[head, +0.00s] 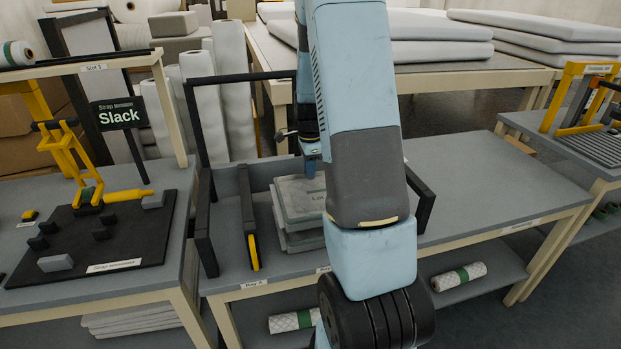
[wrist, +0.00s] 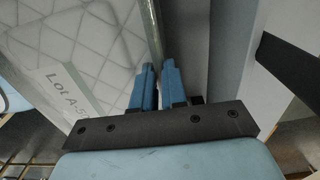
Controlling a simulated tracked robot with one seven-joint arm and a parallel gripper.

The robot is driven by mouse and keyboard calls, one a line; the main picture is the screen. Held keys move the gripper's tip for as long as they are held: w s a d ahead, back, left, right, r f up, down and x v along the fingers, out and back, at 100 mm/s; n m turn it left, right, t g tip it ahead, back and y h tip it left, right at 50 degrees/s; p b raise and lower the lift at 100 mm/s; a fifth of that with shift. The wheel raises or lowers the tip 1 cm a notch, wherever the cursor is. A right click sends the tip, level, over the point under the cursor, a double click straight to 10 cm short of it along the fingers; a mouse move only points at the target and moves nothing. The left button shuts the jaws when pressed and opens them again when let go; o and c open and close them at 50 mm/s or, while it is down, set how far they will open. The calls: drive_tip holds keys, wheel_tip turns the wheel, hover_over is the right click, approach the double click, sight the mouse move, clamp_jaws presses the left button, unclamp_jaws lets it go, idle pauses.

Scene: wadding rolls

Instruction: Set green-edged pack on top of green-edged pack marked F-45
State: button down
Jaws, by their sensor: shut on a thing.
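A quilted grey-white pack with a green-tinted edge (head: 297,192) lies on top of a short stack in the black-framed bay. Its label starts with "Lot"; in the wrist view the label on the pack (wrist: 95,35) reads "Lot A-5", with the rest cut off. Similar packs (head: 288,239) lie beneath it, and their markings are hidden, so I cannot tell which is F-45. My gripper (wrist: 157,86) has its blue fingers close together at the pack's right edge, shut on it. In the head view the gripper (head: 311,160) is mostly hidden behind my arm.
A black frame (head: 202,215) and a black post with a yellow strip (head: 248,220) stand left of the stack. The grey bench (head: 490,185) is clear to the right. A strap tensioner (head: 85,190) with a "Slack" sign (head: 118,115) stands on the left table.

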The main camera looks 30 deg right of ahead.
drive_tip(key=shift+w+f, duration=0.1)
drive_tip(key=shift+f, duration=1.55)
drive_tip(key=shift+f, duration=0.45)
drive_tip(key=c, duration=1.2)
unclamp_jaws()
drive_tip(key=shift+o, duration=0.2)
